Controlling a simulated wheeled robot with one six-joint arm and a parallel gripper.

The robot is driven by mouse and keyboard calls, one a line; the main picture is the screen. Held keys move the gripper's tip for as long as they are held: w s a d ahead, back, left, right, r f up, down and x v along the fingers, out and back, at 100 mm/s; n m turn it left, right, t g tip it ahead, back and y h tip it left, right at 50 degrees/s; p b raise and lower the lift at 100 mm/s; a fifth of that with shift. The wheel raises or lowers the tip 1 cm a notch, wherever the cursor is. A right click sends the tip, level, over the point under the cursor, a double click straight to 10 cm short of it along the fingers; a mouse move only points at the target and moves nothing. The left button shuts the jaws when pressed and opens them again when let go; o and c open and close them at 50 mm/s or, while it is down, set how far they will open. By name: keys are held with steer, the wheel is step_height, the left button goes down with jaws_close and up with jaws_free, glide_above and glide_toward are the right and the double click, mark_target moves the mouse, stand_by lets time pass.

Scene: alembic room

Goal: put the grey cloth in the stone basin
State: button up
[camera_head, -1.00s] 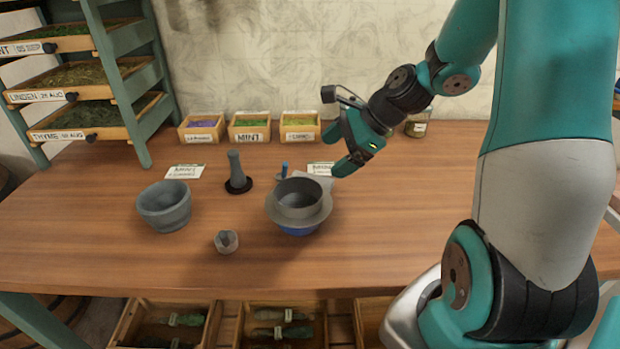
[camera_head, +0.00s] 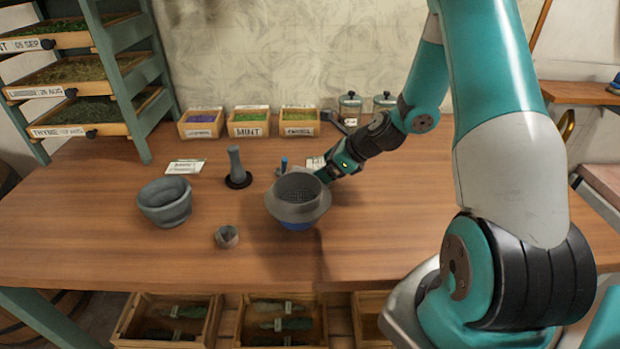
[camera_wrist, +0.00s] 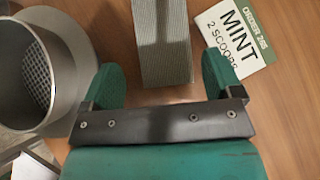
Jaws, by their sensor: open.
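The grey cloth (camera_wrist: 165,40) shows in the wrist view as a folded, ribbed grey block. It lies between the two fingers of my open gripper (camera_wrist: 160,80), with a gap on each side. In the head view my gripper (camera_head: 328,173) is low over the table, just behind and right of the sieve, and the cloth is hidden or too small to make out there. The stone basin (camera_head: 165,207) is a round grey bowl on the left of the table, well away from my gripper.
A grey metal sieve (camera_head: 297,207) sits on a blue bowl (camera_head: 297,225); it also stands close left of my gripper in the wrist view (camera_wrist: 75,50). A pestle (camera_head: 236,165) and a small cup (camera_head: 227,237) stand between basin and sieve. A mint card (camera_wrist: 238,42) lies right of the cloth.

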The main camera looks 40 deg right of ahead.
steer(key=shift+p+x, duration=0.45)
steer(key=shift+x, duration=2.25)
steer(key=shift+w+d+r, duration=0.1)
steer(key=c, duration=0.8)
steer(key=shift+o, duration=0.2)
